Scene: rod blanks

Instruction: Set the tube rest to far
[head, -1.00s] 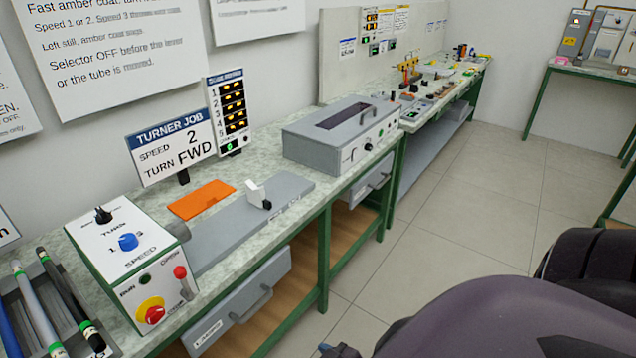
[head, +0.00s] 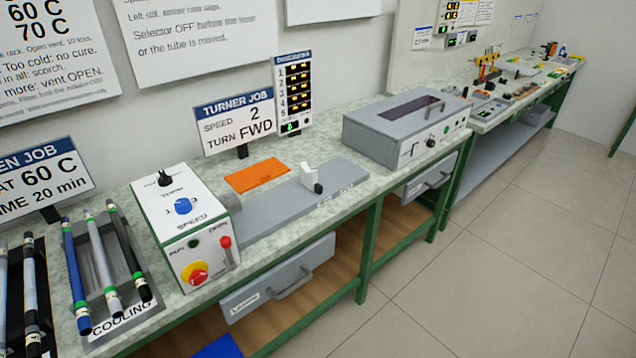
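The tube rest (head: 309,175) is a small white block with a dark knob at its right foot. It stands upright on a long grey plate (head: 283,206) on the bench, a little right of the plate's middle. Lettering along the plate's front edge is too small to read. The turner control box (head: 184,220) stands at the plate's left end, with a black selector, a blue speed knob, a red-and-yellow button and a red lever. Neither of my grippers is in view.
An orange mat (head: 257,175) lies behind the plate. A grey box with a dark window (head: 386,139) stands to the right. A cooling rack (head: 92,262) with several tubes is at the left. A drawer (head: 268,284) is under the bench. The floor at the right is clear.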

